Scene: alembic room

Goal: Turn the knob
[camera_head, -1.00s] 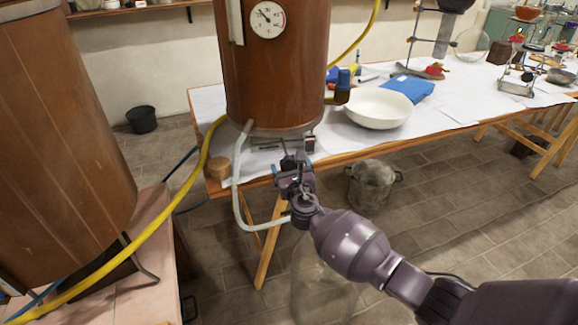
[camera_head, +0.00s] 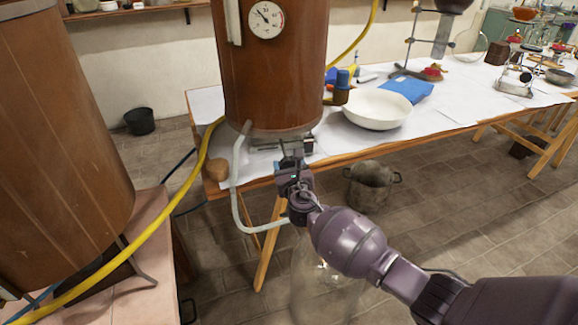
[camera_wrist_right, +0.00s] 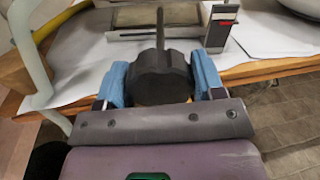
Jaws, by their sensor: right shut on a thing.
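The knob (camera_wrist_right: 158,78) is black with a scalloped edge, and a thin grey stem rises behind it in the right wrist view. It sits under the large brown tank (camera_head: 270,70), at the table's front edge. My right gripper (camera_wrist_right: 161,82) has a blue-padded finger on each side of the knob and is shut on it. In the head view my right gripper (camera_head: 294,168) is below the tank's base and hides most of the knob. My left gripper is not in view.
A pale hose (camera_head: 236,185) hangs just left of the gripper. A small device with a red mark (camera_wrist_right: 221,24) stands close right of the knob. A white bowl (camera_head: 376,108) is on the table, and a metal pot (camera_head: 371,174) is on the floor.

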